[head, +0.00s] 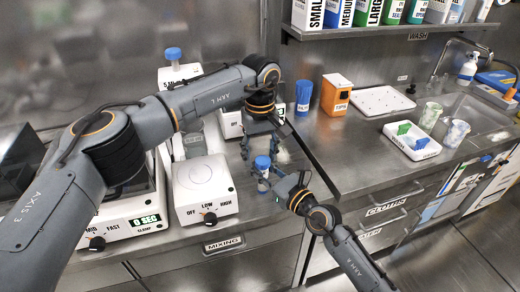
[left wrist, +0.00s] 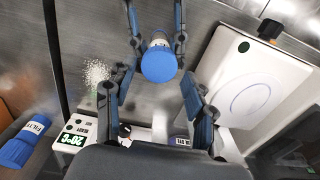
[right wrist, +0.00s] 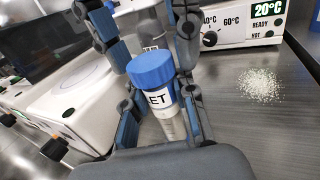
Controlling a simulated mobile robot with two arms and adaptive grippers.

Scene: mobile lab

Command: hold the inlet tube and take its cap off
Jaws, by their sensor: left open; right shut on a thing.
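The inlet tube (head: 263,174) is upright over the steel counter, its blue cap (head: 262,162) on top. In the right wrist view the tube (right wrist: 172,125) has a white label ending in "ET", below its blue cap (right wrist: 151,70). My right gripper (head: 272,181) is shut on the tube body below the cap. My left gripper (head: 262,146) is open behind and above the tube. In the left wrist view the cap (left wrist: 160,64) shows between the open left fingers, with no clear contact. The tube's lower end is hidden there.
A mixer with a white top (head: 203,178) stands left of the tube. A pile of white grains (right wrist: 260,85) lies on the counter nearby. The counter's front edge is close.

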